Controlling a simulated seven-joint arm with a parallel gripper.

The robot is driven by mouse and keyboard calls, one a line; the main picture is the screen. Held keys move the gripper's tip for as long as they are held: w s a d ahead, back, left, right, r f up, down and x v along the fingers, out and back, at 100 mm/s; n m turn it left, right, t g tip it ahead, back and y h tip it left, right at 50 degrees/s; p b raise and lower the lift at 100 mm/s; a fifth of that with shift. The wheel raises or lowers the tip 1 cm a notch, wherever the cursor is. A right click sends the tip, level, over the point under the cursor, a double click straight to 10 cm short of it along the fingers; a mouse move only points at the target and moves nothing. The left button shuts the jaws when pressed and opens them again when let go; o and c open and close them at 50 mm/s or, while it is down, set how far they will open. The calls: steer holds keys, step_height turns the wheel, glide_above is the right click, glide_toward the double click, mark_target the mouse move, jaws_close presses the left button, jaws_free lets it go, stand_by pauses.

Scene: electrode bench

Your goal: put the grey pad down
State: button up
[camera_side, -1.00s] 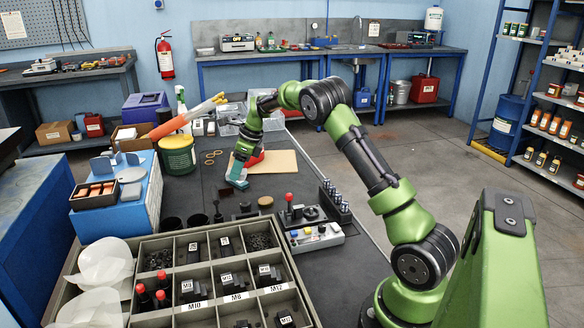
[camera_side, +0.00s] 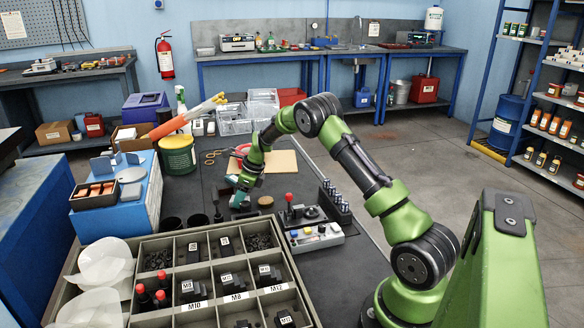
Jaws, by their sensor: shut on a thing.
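My gripper (camera_side: 240,200) shows small in the side view, tilted downward with its teal-tipped fingers low over the dark bench top (camera_side: 200,192). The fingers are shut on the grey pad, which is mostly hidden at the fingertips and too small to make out. I cannot tell whether the pad touches the bench. The gripper is in front of a tan board (camera_side: 281,163) and behind the compartment tray.
A compartment tray (camera_side: 140,243) with several dark parts fills the front. A small round cork-coloured piece (camera_side: 265,201) and a box with coloured buttons (camera_side: 316,237) are right of the gripper. A green tub (camera_side: 177,158) stands back left. Dark cups stand left of the gripper.

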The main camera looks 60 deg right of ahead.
steer(key=o, duration=0.7)
steer(key=shift+f, duration=0.15)
steer(key=shift+c, duration=0.2)
steer(key=v, duration=1.2)
steer(key=s+a+r+n, duration=0.3)
steer(key=a+r+n, duration=0.2)
steer(key=a+r, duration=0.25)
steer(key=s+a+r+n+t, duration=0.2)
steer(key=s+a+r+n, duration=0.55)
steer(key=a+n, duration=0.2)
steer(key=s+a+f+n, duration=0.1)
steer(key=s+a+n, duration=0.4)
steer(key=s, duration=0.3)
steer(key=s+a+f+n+t, duration=0.1)
steer(key=s+a+n, duration=0.3)
steer(key=s+n, duration=0.3)
steer(key=shift+s+a+n, duration=0.35)
steer(key=shift+a+n, duration=0.05)
steer(key=shift+n, duration=0.15)
